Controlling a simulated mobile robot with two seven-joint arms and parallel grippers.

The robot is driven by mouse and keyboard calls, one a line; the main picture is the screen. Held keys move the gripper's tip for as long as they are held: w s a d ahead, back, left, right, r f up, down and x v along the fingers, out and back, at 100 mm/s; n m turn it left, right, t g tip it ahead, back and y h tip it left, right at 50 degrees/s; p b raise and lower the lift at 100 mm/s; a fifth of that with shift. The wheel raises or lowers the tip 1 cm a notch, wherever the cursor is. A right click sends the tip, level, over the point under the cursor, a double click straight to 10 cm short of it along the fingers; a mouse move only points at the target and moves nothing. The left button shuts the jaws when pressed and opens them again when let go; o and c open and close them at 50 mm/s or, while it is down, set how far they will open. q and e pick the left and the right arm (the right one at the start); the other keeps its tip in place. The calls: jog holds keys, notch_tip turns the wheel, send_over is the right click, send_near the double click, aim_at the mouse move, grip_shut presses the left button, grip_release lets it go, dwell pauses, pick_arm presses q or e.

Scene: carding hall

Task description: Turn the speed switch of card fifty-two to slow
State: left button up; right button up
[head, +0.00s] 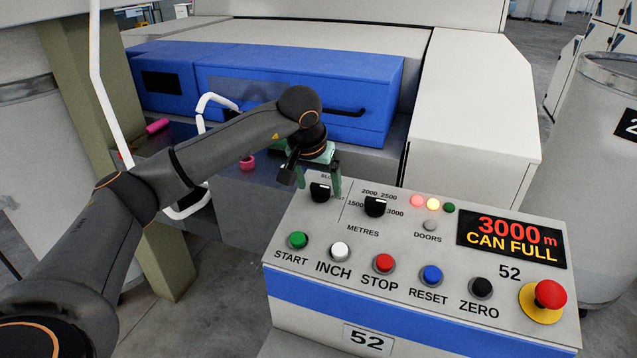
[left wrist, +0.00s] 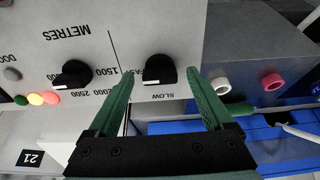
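The speed switch (head: 319,193) is a black knob at the top left of the grey control panel (head: 455,225) marked 52. In the left wrist view the knob (left wrist: 160,72) has a white mark at one end, with SLOW printed beside it and FAST partly hidden by a finger. I cannot tell exactly which word the mark points to. My left gripper (head: 320,184) is at the knob, and in the left wrist view its green fingers (left wrist: 163,84) are open on either side of it with visible gaps. My right gripper is not in view.
The black METRES knob (head: 376,206) is close to the right. Below are push buttons, including STOP (head: 384,263), and a red emergency button (head: 550,293). The display (head: 511,241) reads 3000 m CAN FULL. A blue machine cover (head: 300,85) stands behind my arm.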

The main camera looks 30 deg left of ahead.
pick_arm(q)
grip_shut()
dwell(0.5)
